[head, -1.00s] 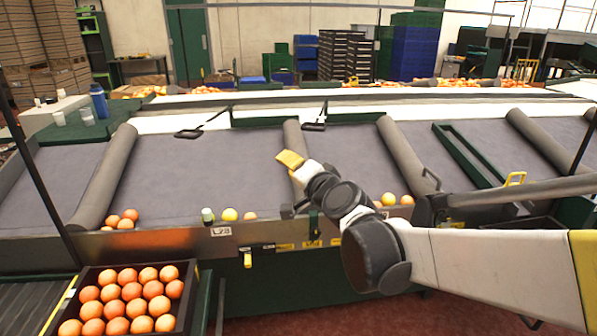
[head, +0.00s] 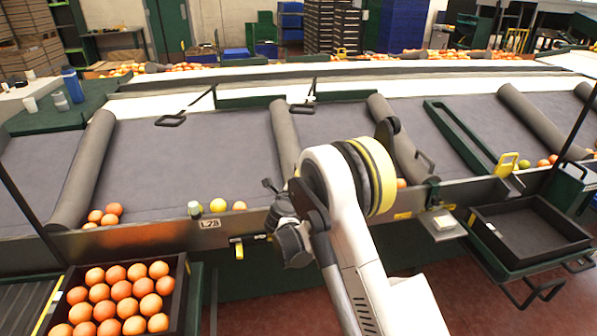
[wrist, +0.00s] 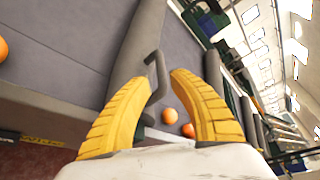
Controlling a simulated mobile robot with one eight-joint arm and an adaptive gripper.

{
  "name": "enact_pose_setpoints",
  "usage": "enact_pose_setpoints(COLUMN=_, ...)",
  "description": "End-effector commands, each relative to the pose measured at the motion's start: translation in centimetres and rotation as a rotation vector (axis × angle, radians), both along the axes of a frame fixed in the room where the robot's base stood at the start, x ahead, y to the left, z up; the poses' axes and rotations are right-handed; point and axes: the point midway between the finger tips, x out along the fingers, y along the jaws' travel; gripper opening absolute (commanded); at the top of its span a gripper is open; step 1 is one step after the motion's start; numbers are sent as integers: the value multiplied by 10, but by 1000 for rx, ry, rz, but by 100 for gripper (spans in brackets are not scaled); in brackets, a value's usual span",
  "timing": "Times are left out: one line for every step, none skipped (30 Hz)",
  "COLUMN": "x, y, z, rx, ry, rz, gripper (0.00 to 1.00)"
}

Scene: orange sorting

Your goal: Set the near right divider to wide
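Thick grey padded dividers cross the grey sorting bed. In the wrist view a grey divider (wrist: 133,50) carries a black bent handle (wrist: 155,72). My gripper (wrist: 162,82) is open, its yellow fingers on either side of the handle's lower part. I cannot tell whether they touch it, or which divider this is. My arm hides the fingers in the head view.
A black crate of oranges (head: 72,295) stands front left, and an empty black tray (head: 480,215) front right. A green frame (head: 455,135) lies on the bed at right. Loose oranges (wrist: 170,117) lie past the handle in the wrist view.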

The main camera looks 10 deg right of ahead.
Motion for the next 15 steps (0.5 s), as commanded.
enact_pose_setpoints(x=10, y=-5, z=-5, rx=-1, ry=0, rz=-3, gripper=25)
enact_pose_setpoints(x=16, y=-7, z=-7, rx=-1, ry=0, rz=-4, gripper=25)
enact_pose_setpoints(x=24, y=-10, z=-8, rx=-1, ry=0, rz=-3, gripper=25)
enact_pose_setpoints(x=29, y=-12, z=-10, rx=-1, ry=-1, rz=-2, gripper=25)
enact_pose_setpoints(x=35, y=-13, z=-11, rx=0, ry=0, rz=-1, gripper=25)
enact_pose_setpoints(x=42, y=-16, z=-12, rx=0, ry=0, rz=-1, gripper=25)
enact_pose_setpoints(x=47, y=-18, z=-13, rx=-1, ry=-1, rz=-2, gripper=25)
enact_pose_setpoints(x=51, y=-20, z=-14, rx=-2, ry=-1, rz=-2, gripper=25)
enact_pose_setpoints(x=57, y=-22, z=-15, rx=-2, ry=-1, rz=-2, gripper=25)
enact_pose_setpoints(x=60, y=-23, z=-16, rx=-1, ry=0, rz=0, gripper=25)
enact_pose_setpoints(x=63, y=-24, z=-16, rx=-1, ry=0, rz=0, gripper=25)
enact_pose_setpoints(x=67, y=-25, z=-16, rx=-2, ry=-1, rz=1, gripper=25)
enact_pose_setpoints(x=69, y=-25, z=-17, rx=-2, ry=-1, rz=1, gripper=25)
enact_pose_setpoints(x=71, y=-26, z=-17, rx=-2, ry=-1, rz=1, gripper=25)
enact_pose_setpoints(x=72, y=-27, z=-17, rx=-2, ry=-1, rz=1, gripper=25)
